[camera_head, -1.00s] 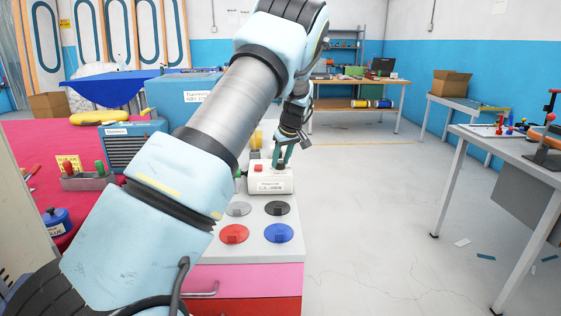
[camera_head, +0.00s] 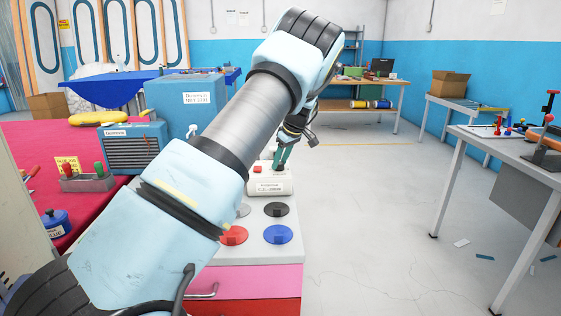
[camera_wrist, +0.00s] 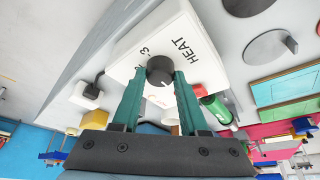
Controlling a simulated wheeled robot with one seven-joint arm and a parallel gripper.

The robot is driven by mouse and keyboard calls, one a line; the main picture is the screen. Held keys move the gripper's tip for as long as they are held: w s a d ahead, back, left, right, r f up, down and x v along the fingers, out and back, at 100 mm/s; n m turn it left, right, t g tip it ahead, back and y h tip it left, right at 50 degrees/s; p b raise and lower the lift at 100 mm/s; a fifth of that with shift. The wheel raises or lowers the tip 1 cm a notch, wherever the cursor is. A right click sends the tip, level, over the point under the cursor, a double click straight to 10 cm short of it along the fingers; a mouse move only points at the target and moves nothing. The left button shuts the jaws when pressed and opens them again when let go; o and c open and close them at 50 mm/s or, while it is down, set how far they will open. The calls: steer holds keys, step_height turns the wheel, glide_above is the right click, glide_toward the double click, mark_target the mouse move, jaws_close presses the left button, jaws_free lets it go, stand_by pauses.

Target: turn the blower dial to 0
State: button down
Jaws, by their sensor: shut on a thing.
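A white control box (camera_head: 270,188) stands on the light-topped cabinet, with a red button (camera_head: 258,169) and a label on its front. In the wrist view the white box (camera_wrist: 205,62) has a round dark dial (camera_wrist: 160,68) with a pale mark, and the print "HEAT" and "-3" beside it. My gripper (camera_wrist: 160,76) has its two green fingers closed on either side of this dial. In the head view my gripper (camera_head: 281,160) reaches down onto the box's top, and its fingers hide the dial. The dial's full scale is not readable.
Red (camera_head: 233,236), blue (camera_head: 278,234) and black (camera_head: 276,209) discs lie on the cabinet top in front of the box. A blue grilled unit (camera_head: 133,147) stands on the red-covered table at left. The floor (camera_head: 380,220) to the right is open.

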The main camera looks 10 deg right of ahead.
steer(key=shift+c, duration=2.2)
jaws_free()
steer(key=b+v, duration=0.2)
steer(key=v, duration=0.9)
steer(key=shift+w, duration=0.1)
